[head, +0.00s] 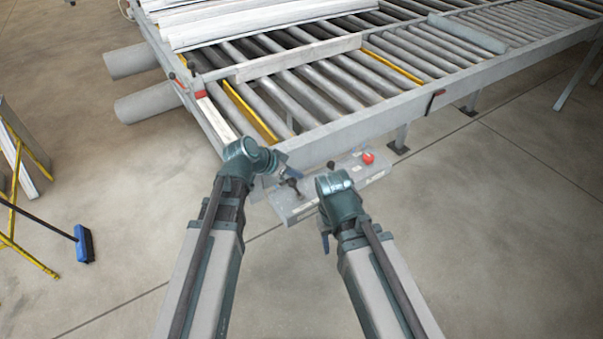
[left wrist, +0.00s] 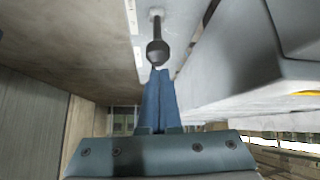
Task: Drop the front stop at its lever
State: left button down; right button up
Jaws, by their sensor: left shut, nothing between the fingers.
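A grey control box (head: 350,181) is mounted under the near edge of the roller bench. It carries a black-knobbed lever (head: 293,184) and a second small black lever (head: 330,165). My left gripper (head: 283,158) is shut and empty at the box's left part. In the left wrist view its blue fingers (left wrist: 158,82) point at a dark ball-ended lever (left wrist: 157,50), with the tips right by the ball; I cannot tell if they touch. I cannot pick out the front stop for certain.
The roller bench (head: 345,126) has yellow strips, a pale crossbar (head: 298,58) and a red clamp part (head: 199,90) at its left. A red button (head: 367,158) sits on the box. The floor in front is clear.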

pick_arm(q)
jog(key=shift+s+a+f, duration=0.1)
jog(key=shift+s+a, duration=0.35)
jog(key=shift+a, duration=0.1)
pick_arm(e)
jog(key=shift+f, duration=0.1)
pick_arm(q)
jog(key=shift+s+a, duration=0.1)
